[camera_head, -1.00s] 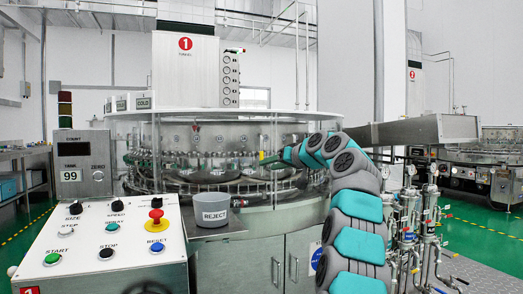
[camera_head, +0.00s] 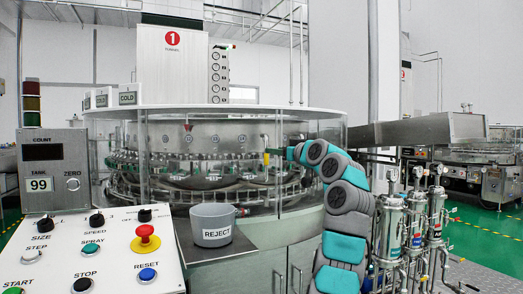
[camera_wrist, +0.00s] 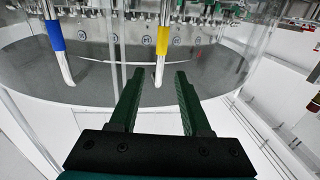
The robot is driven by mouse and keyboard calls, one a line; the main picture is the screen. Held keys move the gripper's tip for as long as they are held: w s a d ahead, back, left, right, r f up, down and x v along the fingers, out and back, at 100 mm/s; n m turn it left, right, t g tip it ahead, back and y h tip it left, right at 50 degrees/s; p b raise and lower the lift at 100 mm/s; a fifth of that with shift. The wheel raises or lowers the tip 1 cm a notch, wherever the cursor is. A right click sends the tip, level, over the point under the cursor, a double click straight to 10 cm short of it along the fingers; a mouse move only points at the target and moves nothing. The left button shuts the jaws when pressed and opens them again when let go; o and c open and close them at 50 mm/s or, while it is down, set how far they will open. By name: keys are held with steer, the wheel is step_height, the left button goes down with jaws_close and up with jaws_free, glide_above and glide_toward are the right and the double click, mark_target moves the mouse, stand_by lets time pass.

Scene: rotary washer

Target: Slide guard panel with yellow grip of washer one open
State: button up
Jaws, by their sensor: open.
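Washer one is the round machine with a clear guard and the red number 1 sign (camera_head: 172,38). The yellow grip (camera_head: 266,157) is an upright bar on the front of its guard panel (camera_head: 240,180). In the wrist view the yellow grip (camera_wrist: 163,40) has a pale lower end, which shows between my fingertips or just beyond them. My gripper (camera_wrist: 160,76) is open, one finger on each side of that line. I cannot tell whether either finger touches the grip. In the head view my gripper (camera_head: 286,153) is just right of the grip, small and partly hidden by my arm.
A blue grip (camera_wrist: 56,37) stands left of the yellow one in the wrist view. The control panel (camera_head: 95,250) and the grey REJECT bin (camera_head: 212,226) stand in front of the washer. Metal filter canisters (camera_head: 414,225) and a metal chute (camera_head: 430,130) are at the right.

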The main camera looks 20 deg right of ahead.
steer(key=shift+w+a+p, duration=0.15)
steer(key=shift+w+p, duration=0.25)
steer(key=shift+w, duration=0.75)
steer(key=shift+w+a+p, duration=0.2)
steer(key=shift+w+p, duration=0.15)
steer(key=shift+w, duration=0.8)
steer(key=shift+w+a+p, duration=0.15)
steer(key=shift+w+p, duration=0.25)
steer(key=shift+w, duration=0.75)
jaws_close()
